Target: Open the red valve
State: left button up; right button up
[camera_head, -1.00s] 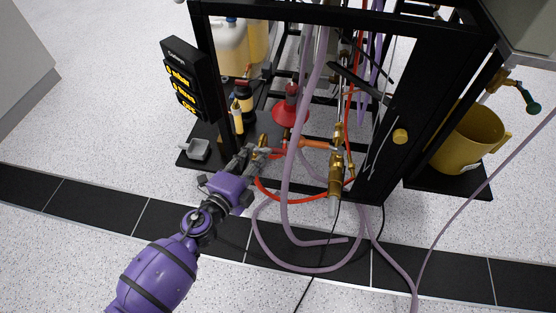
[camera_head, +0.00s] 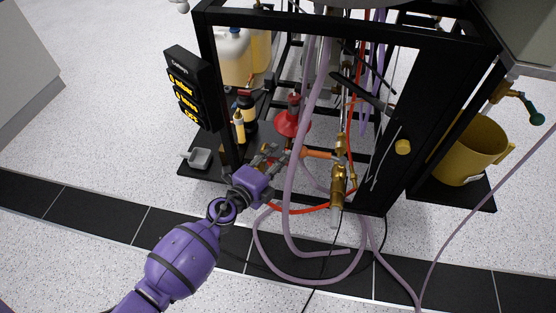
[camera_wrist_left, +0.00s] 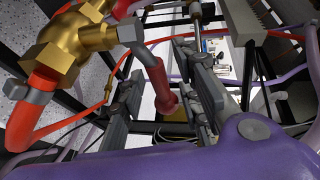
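The red valve's lever (camera_wrist_left: 158,88) shows in the left wrist view as a red handle on a bent grey stem, joined to a brass valve body (camera_wrist_left: 75,45). My left gripper (camera_wrist_left: 165,90) has its grey fingers apart, one on each side of the lever. I see no clear grip on it. In the head view my left gripper (camera_head: 270,156) is at the front of the black frame, left of the pale hoses. The lever is too small and covered to make out there. My right gripper is not in view.
Pale purple hoses (camera_head: 288,190) hang close to the right of my gripper. A black frame post (camera_head: 222,130) with a display panel (camera_head: 188,88) stands to the left. A red cone-shaped part (camera_head: 292,122) and a brass fitting (camera_head: 338,185) are nearby.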

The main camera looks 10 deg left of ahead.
pick_arm(q)
jog(key=c, duration=0.7)
jog(key=shift+s, duration=0.1)
grip_shut()
